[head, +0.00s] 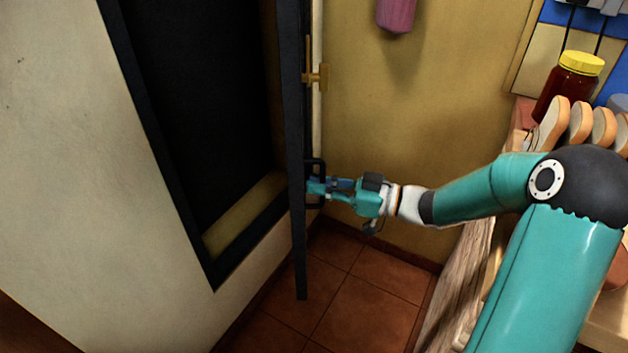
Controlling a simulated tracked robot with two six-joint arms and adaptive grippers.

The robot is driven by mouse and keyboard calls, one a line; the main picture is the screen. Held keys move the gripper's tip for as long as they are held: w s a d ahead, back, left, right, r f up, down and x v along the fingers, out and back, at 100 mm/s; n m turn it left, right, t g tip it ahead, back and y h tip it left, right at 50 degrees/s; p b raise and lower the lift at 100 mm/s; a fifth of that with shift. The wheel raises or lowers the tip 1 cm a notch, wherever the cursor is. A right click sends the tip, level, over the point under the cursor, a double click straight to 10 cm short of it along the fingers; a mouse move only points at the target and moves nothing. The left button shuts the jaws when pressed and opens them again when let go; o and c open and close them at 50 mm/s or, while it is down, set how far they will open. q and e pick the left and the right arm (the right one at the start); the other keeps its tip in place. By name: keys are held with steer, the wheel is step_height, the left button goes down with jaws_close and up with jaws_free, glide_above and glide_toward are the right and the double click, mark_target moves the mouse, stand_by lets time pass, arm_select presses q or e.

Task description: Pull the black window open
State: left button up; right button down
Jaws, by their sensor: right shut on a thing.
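The black window (297,130) stands swung out from its black frame (165,150) in the pale wall, seen nearly edge-on. The opening behind it is dark. A black handle (320,166) sits on the right face of the window, and a brass-coloured latch (317,76) is above it. My right gripper (318,187) reaches in from the right and is shut on the handle; its fingertips partly cover it. My left gripper is not in view.
A counter at the right holds a red jar (574,84) with a yellow lid and several bread slices (578,122). A pink object (396,14) hangs on the yellow wall. The tiled floor (365,300) below the window is clear.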

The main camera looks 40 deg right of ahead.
steer(key=shift+w+d+r, duration=0.1)
steer(key=shift+d+r, duration=0.05)
steer(key=shift+r, duration=0.05)
steer(key=c, duration=1.2)
jaws_free()
steer(key=shift+f, duration=0.1)
step_height(320, 180, up, 10)
steer(key=shift+f, duration=0.1)
